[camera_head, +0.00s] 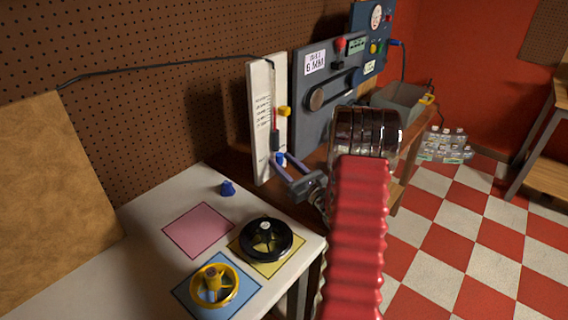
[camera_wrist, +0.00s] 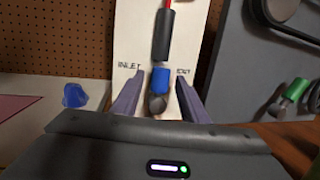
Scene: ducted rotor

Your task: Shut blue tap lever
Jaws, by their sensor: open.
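The blue tap lever (camera_wrist: 160,80) is on an upright white panel (camera_wrist: 136,42), below a dark sleeve (camera_wrist: 163,35) with a red line above it. A rounded grey part shows just under the lever. In the head view the blue piece (camera_head: 281,158) is small and partly hidden by my fingers. My gripper (camera_wrist: 161,77) is open, with one finger on each side of the lever and a visible gap to each. The head view also shows my gripper (camera_head: 278,161) at the panel's lower part. Depth between fingertips and lever is hard to tell.
A yellow piece (camera_head: 285,111) sticks out from the white panel higher up. A grey panel (camera_head: 323,107) with a dark handle stands to the right. The white table (camera_head: 150,235) holds a blue knob (camera_head: 227,188), a black wheel (camera_head: 265,240) and a yellow wheel (camera_head: 214,286).

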